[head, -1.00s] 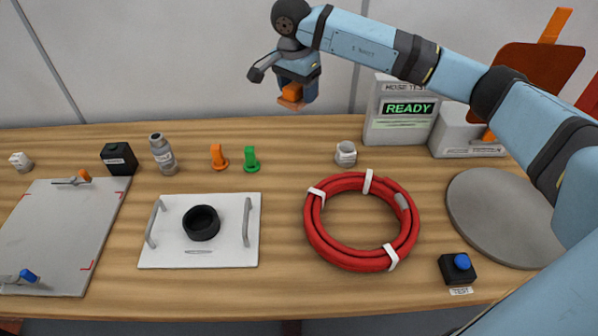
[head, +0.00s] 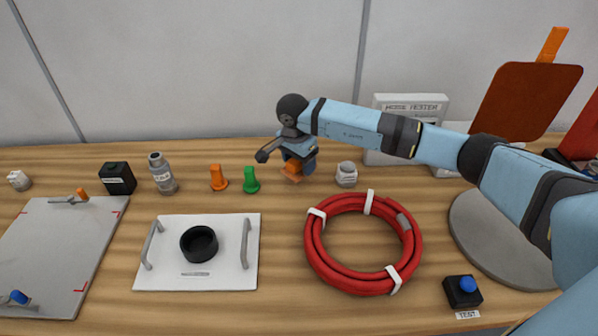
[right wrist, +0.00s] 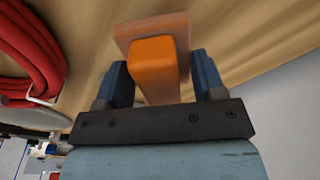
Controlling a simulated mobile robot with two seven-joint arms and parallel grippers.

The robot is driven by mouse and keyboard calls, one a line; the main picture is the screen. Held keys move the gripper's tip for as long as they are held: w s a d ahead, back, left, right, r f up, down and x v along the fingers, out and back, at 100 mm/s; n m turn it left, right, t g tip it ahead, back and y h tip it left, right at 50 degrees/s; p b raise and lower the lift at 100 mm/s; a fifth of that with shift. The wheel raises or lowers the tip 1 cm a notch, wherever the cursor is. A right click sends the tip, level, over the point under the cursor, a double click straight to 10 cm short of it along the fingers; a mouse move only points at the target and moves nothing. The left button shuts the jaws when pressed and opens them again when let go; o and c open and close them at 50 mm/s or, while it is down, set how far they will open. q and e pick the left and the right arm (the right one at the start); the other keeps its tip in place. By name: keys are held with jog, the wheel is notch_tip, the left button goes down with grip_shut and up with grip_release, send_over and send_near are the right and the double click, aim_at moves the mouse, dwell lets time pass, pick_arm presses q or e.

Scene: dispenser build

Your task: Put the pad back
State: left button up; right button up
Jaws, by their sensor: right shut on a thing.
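The pad (right wrist: 122,38) shows in the right wrist view as a flat orange-brown plate with an orange block handle (right wrist: 153,60). My right gripper (right wrist: 160,74) is shut on the handle, with a dark blue finger on either side. In the head view the pad (head: 292,171) is at the table's back, between the green peg (head: 251,181) and a small white jar (head: 346,174). My right gripper (head: 297,167) is low over the wood there. I cannot tell whether the pad touches the table. My left gripper is not in view.
An orange peg (head: 218,178), a grey bottle (head: 162,174) and a black box (head: 118,179) stand to the left. A red hose coil (head: 318,250) lies in front. A white plate (head: 215,278) with handles, a hose tester (head: 410,103) and a test button (head: 463,291) are nearby.

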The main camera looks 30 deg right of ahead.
aim_at(299, 172)
jog(key=shift+f, duration=1.8)
jog(key=shift+f, duration=0.2)
jog(key=o, duration=0.9)
jog(key=shift+r, duration=0.1)
jog(key=r, duration=0.4)
jog(key=a+r, duration=0.1)
jog(key=r, duration=0.7)
jog(key=shift+s+a+r, duration=0.1)
jog(key=shift+s+a, duration=0.1)
jog(key=shift+s, duration=0.1)
